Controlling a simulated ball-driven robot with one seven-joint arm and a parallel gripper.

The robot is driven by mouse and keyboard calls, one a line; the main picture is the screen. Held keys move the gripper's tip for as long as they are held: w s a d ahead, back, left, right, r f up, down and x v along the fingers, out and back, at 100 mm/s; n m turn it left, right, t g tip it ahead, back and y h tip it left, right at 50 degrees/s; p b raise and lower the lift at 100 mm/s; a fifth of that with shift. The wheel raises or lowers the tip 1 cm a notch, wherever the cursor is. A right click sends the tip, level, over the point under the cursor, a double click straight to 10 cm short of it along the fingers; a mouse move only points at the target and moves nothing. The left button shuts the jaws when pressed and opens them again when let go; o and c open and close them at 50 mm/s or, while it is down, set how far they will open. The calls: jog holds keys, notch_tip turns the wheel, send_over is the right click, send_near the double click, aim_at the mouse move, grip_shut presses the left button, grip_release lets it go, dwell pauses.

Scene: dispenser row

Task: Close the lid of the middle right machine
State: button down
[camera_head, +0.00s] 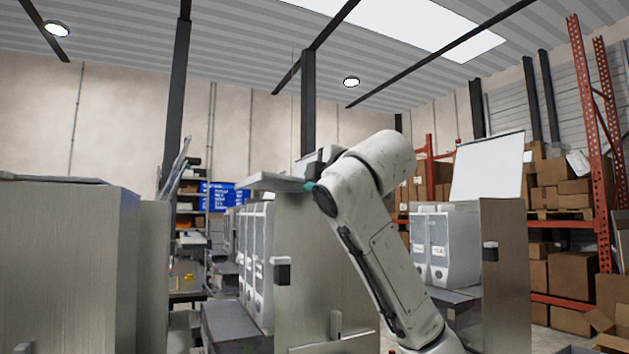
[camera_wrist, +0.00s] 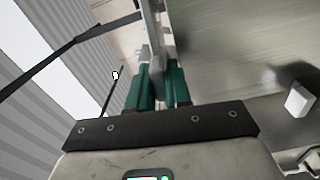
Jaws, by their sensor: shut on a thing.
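The machine (camera_head: 300,260) in the middle of the head view has a steel side and a row of clear-fronted bins on its left. Its lid (camera_head: 268,181) is a thin light plate, lying close to level over the top; whether it rests fully on the body I cannot tell. My gripper (camera_head: 309,185) is at the lid's right end, partly hidden behind my arm. In the wrist view my gripper's green fingers (camera_wrist: 161,85) are shut on a thin grey edge (camera_wrist: 152,35), which appears to be this lid.
A machine at the right has its lid (camera_head: 488,166) raised. A steel machine (camera_head: 65,260) at the left has a flat top. Another lid (camera_head: 175,165) stands raised behind it. Shelves with cardboard boxes (camera_head: 560,190) line the right side. My arm crosses in front of the middle machine.

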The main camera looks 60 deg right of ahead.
jog(key=c, duration=1.1)
grip_release()
jog(key=shift+c, duration=0.2)
